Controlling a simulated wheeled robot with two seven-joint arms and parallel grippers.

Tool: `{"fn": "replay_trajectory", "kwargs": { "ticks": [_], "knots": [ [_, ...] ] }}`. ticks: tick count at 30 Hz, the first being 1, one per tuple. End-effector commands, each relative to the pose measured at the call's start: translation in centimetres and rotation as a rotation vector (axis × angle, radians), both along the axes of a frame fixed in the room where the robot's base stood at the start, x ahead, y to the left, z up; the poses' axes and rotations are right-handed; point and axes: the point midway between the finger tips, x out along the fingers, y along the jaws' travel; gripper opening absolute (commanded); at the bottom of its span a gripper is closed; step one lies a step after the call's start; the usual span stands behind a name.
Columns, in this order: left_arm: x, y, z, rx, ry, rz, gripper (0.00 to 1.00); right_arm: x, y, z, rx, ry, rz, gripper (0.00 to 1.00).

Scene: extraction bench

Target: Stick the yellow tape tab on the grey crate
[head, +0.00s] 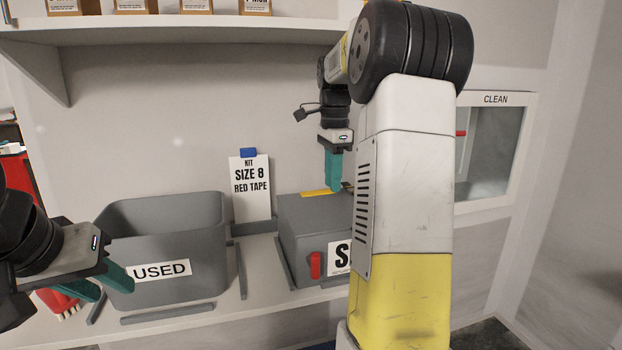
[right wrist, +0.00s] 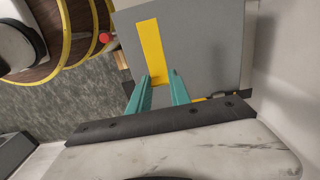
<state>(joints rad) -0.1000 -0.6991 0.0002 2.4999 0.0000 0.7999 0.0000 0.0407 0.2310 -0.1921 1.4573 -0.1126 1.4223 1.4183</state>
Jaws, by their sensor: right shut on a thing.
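The grey crate (head: 302,228) stands on the bench, right of centre in the head view. Its top fills the upper middle of the right wrist view (right wrist: 205,45). The yellow tape tab (head: 314,193) lies along the crate's top, and shows as a long strip in the right wrist view (right wrist: 151,45). My right gripper (head: 334,188) points down at the crate's top, its fingertips (right wrist: 160,77) shut on the near end of the tab. I cannot tell whether the tab is stuck down. My left gripper (head: 110,287) is open and empty in front of the USED bin.
The grey bin marked USED (head: 205,270) stands left of the crate. A "KIT SIZE 8 RED TAPE" card (head: 250,205) stands behind, between them. A red piece (head: 315,265) is on the crate's front. My right arm hides the crate's right side. A shelf (head: 200,28) is above.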

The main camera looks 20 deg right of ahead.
Motion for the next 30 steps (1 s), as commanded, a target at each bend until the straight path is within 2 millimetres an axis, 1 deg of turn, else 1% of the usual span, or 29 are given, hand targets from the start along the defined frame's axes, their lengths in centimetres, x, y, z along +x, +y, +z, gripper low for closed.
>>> {"fn": "replay_trajectory", "kwargs": {
  "ticks": [14,20,30],
  "knots": [
    [0.0,0.0,0.0,0.0,-0.001,0.0,0.36,0.0,0.0,-0.1,0.001,0.0,0.001,0.0],
    [0.0,0.0,0.0,0.0,-0.001,0.0,0.36,0.0,0.0,-1.4,0.001,0.002,0.001,0.0],
    [0.0,0.0,0.0,0.0,-0.001,0.0,0.36,0.0,0.0,-4.6,0.001,0.003,0.001,0.0]
  ]
}}
